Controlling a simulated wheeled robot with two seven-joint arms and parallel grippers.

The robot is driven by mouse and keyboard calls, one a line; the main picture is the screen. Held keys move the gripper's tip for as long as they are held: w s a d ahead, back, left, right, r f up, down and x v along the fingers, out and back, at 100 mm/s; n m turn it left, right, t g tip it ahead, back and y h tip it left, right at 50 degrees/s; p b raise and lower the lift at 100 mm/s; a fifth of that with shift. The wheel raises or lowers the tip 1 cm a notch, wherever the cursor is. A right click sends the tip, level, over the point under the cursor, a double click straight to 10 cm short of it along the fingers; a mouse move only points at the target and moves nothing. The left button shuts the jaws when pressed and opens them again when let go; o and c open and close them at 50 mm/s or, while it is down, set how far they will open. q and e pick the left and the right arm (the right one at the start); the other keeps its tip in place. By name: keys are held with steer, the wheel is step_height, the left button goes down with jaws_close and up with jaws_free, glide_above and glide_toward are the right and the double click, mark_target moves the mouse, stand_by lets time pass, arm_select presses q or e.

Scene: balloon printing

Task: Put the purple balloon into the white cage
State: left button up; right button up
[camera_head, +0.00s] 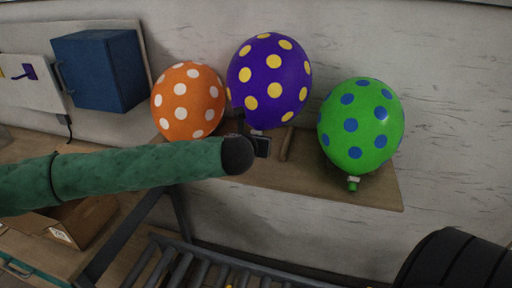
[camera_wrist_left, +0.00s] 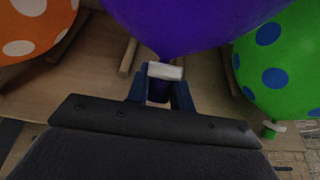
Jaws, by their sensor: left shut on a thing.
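The purple balloon (camera_head: 268,78) with yellow dots stands above the wooden shelf between two other balloons in the head view. It also fills the top middle of the left wrist view (camera_wrist_left: 190,22). My left gripper (camera_head: 256,134) reaches in from the left to the balloon's base. In the left wrist view my left gripper's fingers (camera_wrist_left: 160,92) are shut on the balloon's neck, just below its white collar (camera_wrist_left: 165,71). No white cage can be made out in either view. My right gripper is not in view.
An orange balloon (camera_head: 188,100) is close on the left and a green balloon (camera_head: 361,125) on the right, along the shelf (camera_head: 300,177). A blue box (camera_head: 99,70) is at the left wall. A roller rack (camera_head: 215,262) and cardboard box (camera_head: 75,226) lie below.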

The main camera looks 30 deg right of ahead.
mark_target(258, 125)
arm_select(q)
steer(key=shift+r+p, duration=1.2)
steer(key=shift+r, duration=1)
